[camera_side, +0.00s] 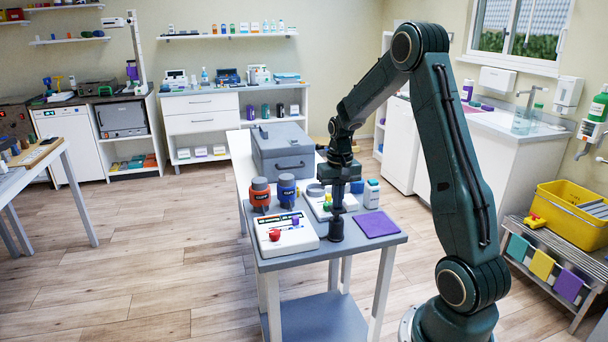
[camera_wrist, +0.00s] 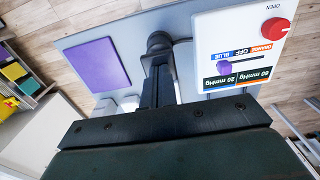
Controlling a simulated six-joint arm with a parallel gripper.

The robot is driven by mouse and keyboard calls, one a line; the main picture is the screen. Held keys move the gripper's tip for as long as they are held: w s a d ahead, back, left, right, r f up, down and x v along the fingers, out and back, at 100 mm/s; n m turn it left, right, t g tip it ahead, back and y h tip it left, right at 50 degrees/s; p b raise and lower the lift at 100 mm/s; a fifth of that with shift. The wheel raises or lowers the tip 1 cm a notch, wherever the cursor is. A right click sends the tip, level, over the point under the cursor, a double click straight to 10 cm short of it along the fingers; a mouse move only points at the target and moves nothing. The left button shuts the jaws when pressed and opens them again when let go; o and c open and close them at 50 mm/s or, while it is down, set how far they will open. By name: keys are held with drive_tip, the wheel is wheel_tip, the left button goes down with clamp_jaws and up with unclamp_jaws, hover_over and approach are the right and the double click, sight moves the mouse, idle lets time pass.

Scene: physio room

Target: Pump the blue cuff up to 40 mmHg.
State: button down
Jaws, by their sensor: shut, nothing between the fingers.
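The orange cuff (camera_side: 260,194) and the blue cuff (camera_side: 286,190) stand upright side by side on the table. The white control box (camera_side: 298,240) has a red knob (camera_side: 275,236) and a slider knob (camera_side: 295,221). In the wrist view the slider knob (camera_wrist: 224,67) sits at the BLUE end. There the blue display (camera_wrist: 219,81) reads 20 mmHg; the orange display (camera_wrist: 252,75) seems to read 80 mmHg. A black round pump bulb (camera_wrist: 159,40) stands beside the box. My gripper (camera_wrist: 160,62) is shut and empty, pointing down directly over the bulb; touching or apart is unclear.
A purple pad (camera_side: 377,224) lies right of the bulb. A white tray (camera_side: 318,208) with small items and white bottles (camera_side: 371,192) stands behind my gripper. A grey case (camera_side: 284,150) blocks the back. A yellow crate (camera_side: 570,212) stands on a rack at right.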

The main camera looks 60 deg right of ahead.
drive_tip(key=shift+f, duration=0.9)
drive_tip(key=shift+r, duration=1.9)
drive_tip(key=shift+f, duration=0.55)
drive_tip(key=shift+f, duration=1.35)
drive_tip(key=shift+r, duration=1.9)
